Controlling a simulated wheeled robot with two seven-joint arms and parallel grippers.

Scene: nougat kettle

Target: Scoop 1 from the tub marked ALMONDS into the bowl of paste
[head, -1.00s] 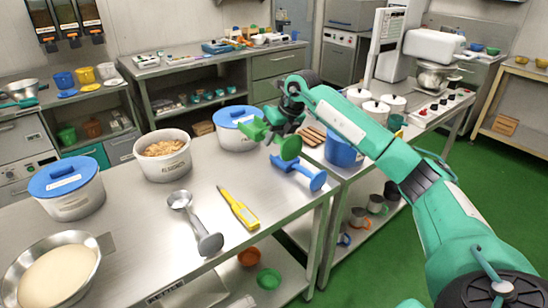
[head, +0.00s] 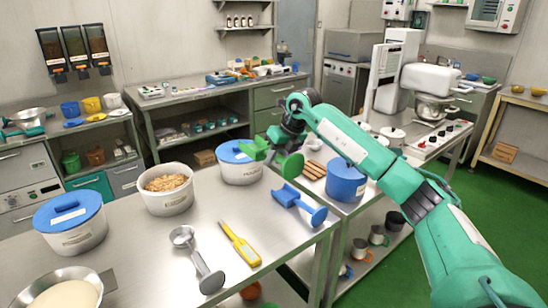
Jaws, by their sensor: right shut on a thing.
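The open white tub (head: 168,203) holds brown pieces like nuts (head: 166,183); its label is too small to read surely. The metal bowl (head: 92,276) of pale paste (head: 68,296) is at the bottom left, cut off by the picture edge. My right gripper (head: 277,143) is shut on a green scoop (head: 289,167), above the table near the back tub's right side. The scoop's pan points left and looks empty, though its inside is partly hidden. My left gripper is not in view.
Blue-lidded tubs stand at left (head: 70,232) and back (head: 239,175). A metal scoop (head: 204,270), a yellow tool (head: 239,243) and a blue scoop (head: 300,205) lie on the steel table (head: 140,240). A blue container (head: 345,184) stands at right. The table between tubs and tools is clear.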

